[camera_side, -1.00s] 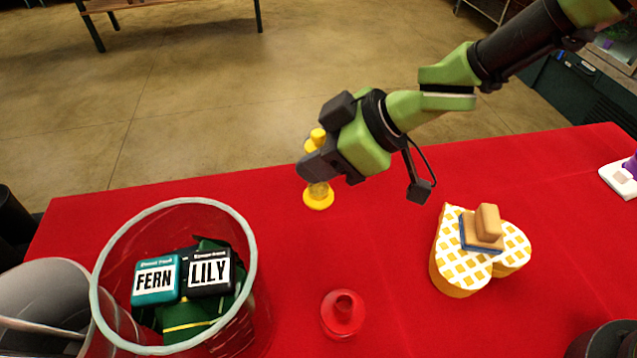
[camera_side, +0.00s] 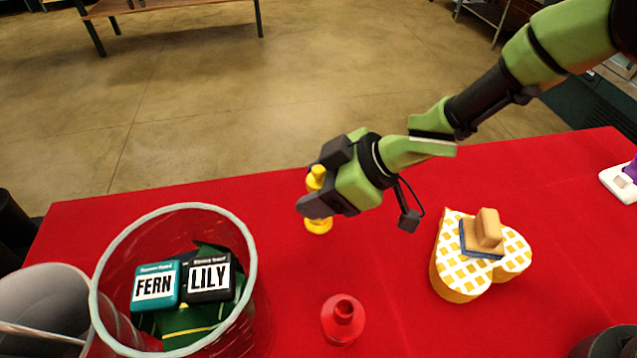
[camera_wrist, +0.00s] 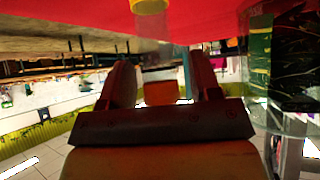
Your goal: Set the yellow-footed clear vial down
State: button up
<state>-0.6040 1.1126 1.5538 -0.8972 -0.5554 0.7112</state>
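The clear vial has a yellow foot (camera_side: 319,226) and a yellow top (camera_side: 316,178). My gripper (camera_side: 314,206) hides most of its middle in the side view. The fingers are around the vial, and it has moved along with them, so my gripper is shut on it. In the wrist view, the fingers (camera_wrist: 160,80) stand either side of an orange-yellow part, with the clear body and yellow foot (camera_wrist: 148,5) beyond, against the red cloth. The vial looks near upright over the far part of the table. I cannot tell whether its foot touches the cloth.
A red necked piece (camera_side: 343,318) stands nearer on the red table (camera_side: 400,300). A clear bucket (camera_side: 248,260) holding FERN and LILY blocks is at left. A yellow-and-white heart box (camera_side: 455,270) with a stamp (camera_side: 484,236) is at right.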

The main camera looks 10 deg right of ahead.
jog(key=shift+r, duration=0.25)
jog(key=v, duration=1.2)
jog(key=shift+f, duration=0.1)
jog(key=d+r+m+t+h, duration=0.65)
jog(key=d+r+m, duration=0.35)
jog(key=d+r, duration=0.55)
jog(key=s+d+m+g, duration=0.1)
jog(key=s+d+m, duration=0.1)
jog(key=s, duration=0.6)
jog(key=s+d+r+m+g, duration=0.1)
jog(key=s+d+m+g, duration=0.1)
jog(key=s+m, duration=0.3)
jog(key=s+d, duration=0.1)
jog(key=s, duration=0.2)
jog(key=shift+s+m, duration=0.15)
jog(key=shift+m, duration=0.15)
